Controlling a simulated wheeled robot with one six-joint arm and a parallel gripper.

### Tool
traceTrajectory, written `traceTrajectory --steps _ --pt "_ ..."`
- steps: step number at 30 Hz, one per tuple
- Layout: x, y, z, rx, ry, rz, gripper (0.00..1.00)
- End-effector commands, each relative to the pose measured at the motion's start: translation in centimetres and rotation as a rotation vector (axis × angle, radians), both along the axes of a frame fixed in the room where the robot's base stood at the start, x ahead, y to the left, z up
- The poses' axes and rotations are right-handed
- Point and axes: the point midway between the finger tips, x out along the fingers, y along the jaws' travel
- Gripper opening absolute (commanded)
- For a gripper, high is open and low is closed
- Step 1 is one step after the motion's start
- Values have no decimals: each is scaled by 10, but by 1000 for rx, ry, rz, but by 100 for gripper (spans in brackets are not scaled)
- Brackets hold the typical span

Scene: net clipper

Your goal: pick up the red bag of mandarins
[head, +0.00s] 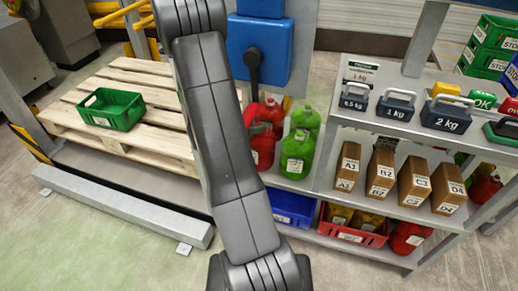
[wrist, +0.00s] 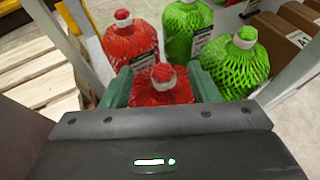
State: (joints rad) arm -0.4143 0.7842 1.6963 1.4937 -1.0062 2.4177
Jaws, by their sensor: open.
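Two red net bags stand upright one behind the other. The near red bag (wrist: 150,95) lies between my gripper's green fingers in the wrist view, its red top and white neck band showing between them and its lower part hidden by the gripper body. The far red bag (wrist: 128,43) stands just behind it. In the head view the near red bag (head: 263,152) and far red bag (head: 272,112) are partly covered by my arm. My gripper (wrist: 160,84) is open, with one finger on each side of the near bag's top; I cannot tell whether they touch it.
Two green net bags (wrist: 238,65) stand close on the right. Several brown boxes (head: 414,181) and a grey shelf post lie further right. A wooden pallet with a green crate (head: 112,112) is at left. A blue bin (head: 292,208) and red crate (head: 350,236) sit below.

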Motion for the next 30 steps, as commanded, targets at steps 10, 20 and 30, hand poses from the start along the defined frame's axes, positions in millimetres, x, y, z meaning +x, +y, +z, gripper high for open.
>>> traceTrajectory --steps 10,20,30 --pt "25 -26 -18 0 1 -1 55" --pt "25 -26 -18 1 1 0 20" --pt "25 -26 -17 0 -1 0 0"
